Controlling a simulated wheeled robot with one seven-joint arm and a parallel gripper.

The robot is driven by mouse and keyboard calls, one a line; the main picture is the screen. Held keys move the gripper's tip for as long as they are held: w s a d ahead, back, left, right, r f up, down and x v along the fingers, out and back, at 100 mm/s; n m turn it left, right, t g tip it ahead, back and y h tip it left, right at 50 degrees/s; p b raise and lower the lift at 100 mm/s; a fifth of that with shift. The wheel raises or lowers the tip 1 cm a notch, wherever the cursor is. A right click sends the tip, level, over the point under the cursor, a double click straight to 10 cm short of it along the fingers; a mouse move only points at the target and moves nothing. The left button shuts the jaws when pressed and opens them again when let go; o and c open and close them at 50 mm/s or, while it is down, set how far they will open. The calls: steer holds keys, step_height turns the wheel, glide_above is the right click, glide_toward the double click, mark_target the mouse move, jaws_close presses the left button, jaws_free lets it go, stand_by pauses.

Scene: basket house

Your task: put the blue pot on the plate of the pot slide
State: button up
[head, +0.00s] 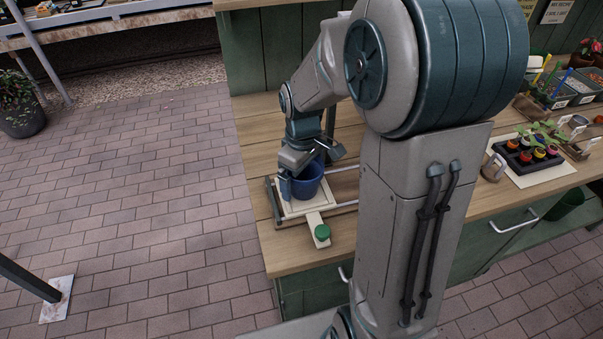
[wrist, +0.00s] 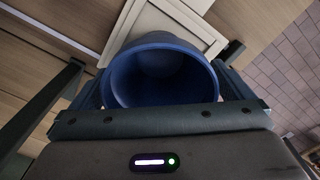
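The blue pot (head: 308,183) is upright and empty at the left end of the bench. My gripper (head: 311,168) is around it from above, with one finger at each side. In the wrist view, the blue pot (wrist: 162,72) sits between the fingers of my gripper (wrist: 161,92), and both fingers appear to touch its rim. The cream plate (head: 293,207) of the pot slide is directly under the pot. Whether the pot's base touches the plate is hidden.
The wooden bench (head: 285,254) is bare in front of the slide. A black tray of small colored pots (head: 528,153) and seedlings stands farther right. Brick floor (head: 130,190) lies open to the left.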

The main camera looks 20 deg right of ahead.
step_height(320, 180, up, 12)
steer(key=s+f+m+t, duration=0.2)
steer(key=s+m, duration=0.6)
steer(key=s, duration=0.6)
steer(key=shift+s+f+t+p, duration=0.2)
steer(key=shift+t+p, duration=0.1)
steer(key=shift+t, duration=0.2)
